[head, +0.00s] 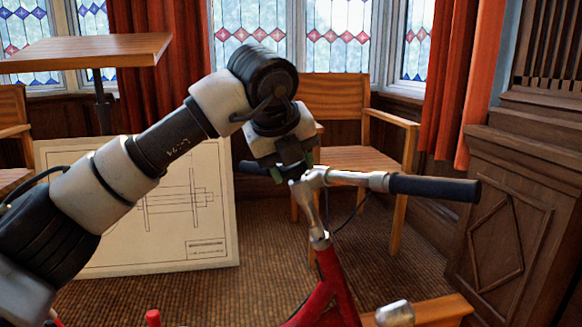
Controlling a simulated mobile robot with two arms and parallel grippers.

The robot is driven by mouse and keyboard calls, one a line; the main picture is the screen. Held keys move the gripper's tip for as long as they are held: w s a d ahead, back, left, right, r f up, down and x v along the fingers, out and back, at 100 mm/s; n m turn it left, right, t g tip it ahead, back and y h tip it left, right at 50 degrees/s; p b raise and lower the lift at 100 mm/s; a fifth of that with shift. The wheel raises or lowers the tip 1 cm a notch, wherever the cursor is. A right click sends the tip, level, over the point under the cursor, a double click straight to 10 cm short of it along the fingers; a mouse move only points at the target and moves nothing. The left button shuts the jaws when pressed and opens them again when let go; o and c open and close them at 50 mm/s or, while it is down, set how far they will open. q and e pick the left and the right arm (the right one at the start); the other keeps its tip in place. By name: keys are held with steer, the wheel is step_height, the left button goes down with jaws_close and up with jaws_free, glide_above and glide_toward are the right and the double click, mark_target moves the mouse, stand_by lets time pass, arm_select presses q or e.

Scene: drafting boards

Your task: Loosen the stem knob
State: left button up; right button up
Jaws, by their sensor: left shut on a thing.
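A bicycle's silver stem (318,228) rises from its red frame (336,285), right of the picture's middle. A silver handlebar (350,179) crosses its top and ends at the right in a dark grip (435,187). My left gripper (292,168) reaches down from above to the top of the stem, at the handlebar's middle. Its jaws are shut on the stem knob there. The fingers and wrist hide the knob, so its shape and turn do not show. My right gripper is not in view.
A large drawing board (215,225) leans behind my left arm. A wooden armchair (350,158) stands behind the handlebar. Dark wood panelling (530,215) is at the right. A wooden edge with a metal cylinder (395,314) is at the bottom. Carpet (260,270) lies open left of the frame.

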arm_select(q)
steer(key=shift+r+n+y, duration=0.1)
steer(key=shift+n+y, duration=0.2)
steer(key=shift+n, duration=0.2)
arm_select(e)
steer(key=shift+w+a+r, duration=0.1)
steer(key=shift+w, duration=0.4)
arm_select(q)
steer(key=o, duration=0.9)
steer(key=v, duration=1)
steer(key=shift+r, duration=0.35)
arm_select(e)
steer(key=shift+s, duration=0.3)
arm_select(q)
steer(key=shift+s, duration=0.1)
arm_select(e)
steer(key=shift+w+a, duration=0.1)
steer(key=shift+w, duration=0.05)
